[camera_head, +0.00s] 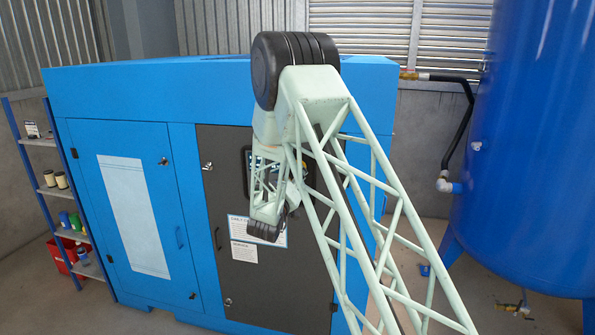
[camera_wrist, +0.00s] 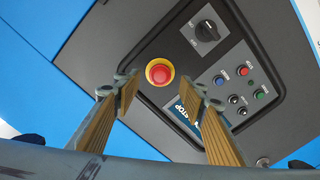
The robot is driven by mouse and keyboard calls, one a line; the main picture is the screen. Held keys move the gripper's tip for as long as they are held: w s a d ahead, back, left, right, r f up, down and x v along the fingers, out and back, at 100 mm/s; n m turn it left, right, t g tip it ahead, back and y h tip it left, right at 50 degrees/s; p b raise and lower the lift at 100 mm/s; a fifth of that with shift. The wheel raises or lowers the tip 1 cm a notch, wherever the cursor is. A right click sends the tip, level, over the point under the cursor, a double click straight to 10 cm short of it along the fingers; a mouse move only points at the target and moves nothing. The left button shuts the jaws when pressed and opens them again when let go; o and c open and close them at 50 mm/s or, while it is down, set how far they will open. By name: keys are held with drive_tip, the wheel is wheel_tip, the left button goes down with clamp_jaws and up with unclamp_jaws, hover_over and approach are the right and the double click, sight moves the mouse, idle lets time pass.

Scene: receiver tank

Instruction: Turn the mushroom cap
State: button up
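The mushroom cap (camera_wrist: 159,72) is a round red button on a yellow ring, set in a dark control panel (camera_wrist: 150,37). In the wrist view it sits at upper centre, just beyond and between the fingertips. My gripper (camera_wrist: 164,88) is open, with its two ribbed, tan-padded fingers spread apart on either side below the cap. Nothing is between the fingers, and they look apart from the cap. In the head view my arm hides the cap and most of the panel, and the fingers cannot be made out.
A black rotary switch (camera_wrist: 207,31) sits above right of the cap. Several small buttons, including a red one (camera_wrist: 243,72), lie to the right. The panel belongs to a blue cabinet (camera_head: 120,205). A blue tank (camera_head: 535,150) stands at right, and a shelf (camera_head: 62,190) at left.

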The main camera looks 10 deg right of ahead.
drive_tip(key=shift+x, duration=2.95)
drive_tip(key=shift+s, duration=0.1)
drive_tip(key=c, duration=0.9)
